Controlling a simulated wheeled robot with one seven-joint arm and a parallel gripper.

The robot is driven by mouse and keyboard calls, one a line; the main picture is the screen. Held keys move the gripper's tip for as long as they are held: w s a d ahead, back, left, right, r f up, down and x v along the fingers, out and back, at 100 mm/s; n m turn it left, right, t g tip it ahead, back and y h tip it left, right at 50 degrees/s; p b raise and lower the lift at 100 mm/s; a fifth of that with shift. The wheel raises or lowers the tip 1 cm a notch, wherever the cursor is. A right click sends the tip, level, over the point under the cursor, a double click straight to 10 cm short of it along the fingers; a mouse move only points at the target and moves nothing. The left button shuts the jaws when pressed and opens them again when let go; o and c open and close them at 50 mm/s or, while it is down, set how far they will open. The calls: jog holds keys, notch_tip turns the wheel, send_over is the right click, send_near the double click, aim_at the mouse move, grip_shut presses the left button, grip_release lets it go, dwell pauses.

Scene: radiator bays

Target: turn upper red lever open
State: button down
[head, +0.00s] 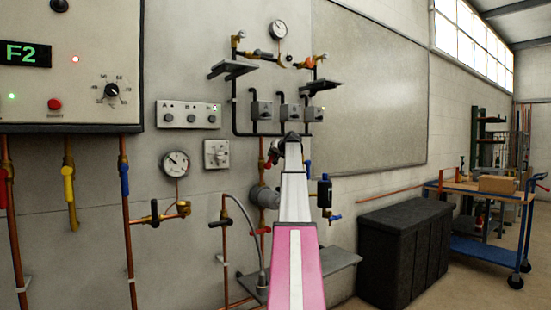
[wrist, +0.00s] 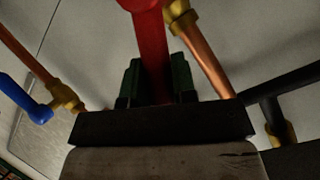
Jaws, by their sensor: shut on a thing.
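The red lever (wrist: 150,45) runs down from a rounded red hub at the top edge of the wrist view. It enters between the green-padded jaws of my gripper (wrist: 152,88), which are shut on it. In the head view my gripper (head: 273,156) is at the wall pipes, at the end of my outstretched arm, and mostly hides this lever. A second, lower red lever (head: 260,231) sits on the copper pipe below. I cannot tell the held lever's angle to its pipe.
In the wrist view a brass fitting (wrist: 181,17) and copper pipe (wrist: 212,60) run close right of the lever. A blue handle (wrist: 25,98) is at left, a dark pipe (wrist: 285,88) at right. A black chest (head: 405,245) and blue cart (head: 485,200) stand right.

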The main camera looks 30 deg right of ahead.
aim_at(268, 162)
jog(key=shift+s+a+r+n+h, duration=0.1)
jog(key=shift+a+r+n+h, duration=0.05)
jog(key=shift+a+n+h, duration=0.35)
jog(key=shift+s+a+r+n+h, duration=0.15)
jog(key=shift+a+n+h, duration=0.25)
jog(key=shift+a+n, duration=0.2)
jog(key=shift+a+n+h, duration=0.6)
jog(key=shift+a+n, duration=0.05)
jog(key=shift+n, duration=0.05)
jog(key=c, duration=0.9)
grip_release()
jog(key=shift+w, duration=0.1)
jog(key=shift+c, duration=0.2)
jog(key=shift+r, duration=0.1)
jog(key=v, duration=1)
jog(key=shift+s, duration=0.45)
jog(key=shift+s+a, duration=0.1)
jog(key=shift+s, duration=0.05)
